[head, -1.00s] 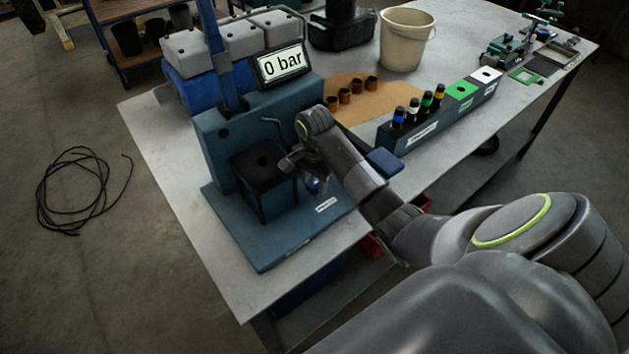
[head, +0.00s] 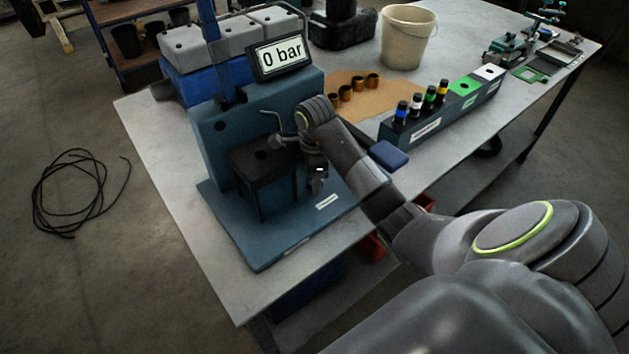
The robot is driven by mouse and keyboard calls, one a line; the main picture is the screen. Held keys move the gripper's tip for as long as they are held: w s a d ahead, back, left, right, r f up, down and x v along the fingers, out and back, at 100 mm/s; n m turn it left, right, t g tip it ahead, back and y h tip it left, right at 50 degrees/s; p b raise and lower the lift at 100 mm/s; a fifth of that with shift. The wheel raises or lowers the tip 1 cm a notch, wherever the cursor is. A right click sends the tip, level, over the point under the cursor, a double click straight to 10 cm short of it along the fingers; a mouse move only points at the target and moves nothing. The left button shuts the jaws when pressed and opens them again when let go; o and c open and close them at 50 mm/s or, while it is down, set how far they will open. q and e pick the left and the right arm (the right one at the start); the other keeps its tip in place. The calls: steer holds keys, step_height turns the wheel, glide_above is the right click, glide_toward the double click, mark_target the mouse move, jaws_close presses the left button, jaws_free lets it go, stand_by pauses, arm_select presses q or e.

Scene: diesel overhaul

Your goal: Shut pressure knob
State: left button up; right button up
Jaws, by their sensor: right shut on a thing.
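The blue-green test stand (head: 240,215) stands on the near left of the workbench, and its display (head: 281,58) reads 0 bar. A black block on legs (head: 262,160) stands on its base. My right gripper (head: 314,180) points down at the right side of this block, shut on what appears to be the pressure knob. The gripper and wrist hide the knob, so its turn position cannot be told. My left gripper is not in view.
A thin bent lever (head: 270,112) rises just left of my right wrist. A dark blue pad (head: 389,155) sits close beside my forearm. A rack of banded injectors (head: 425,125), copper-coloured cups (head: 346,92) and a beige bucket (head: 406,40) stand farther back.

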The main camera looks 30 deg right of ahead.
steer(key=m, duration=0.2)
steer(key=shift+m, duration=1.5)
steer(key=o, duration=1)
steer(key=shift+r, duration=0.1)
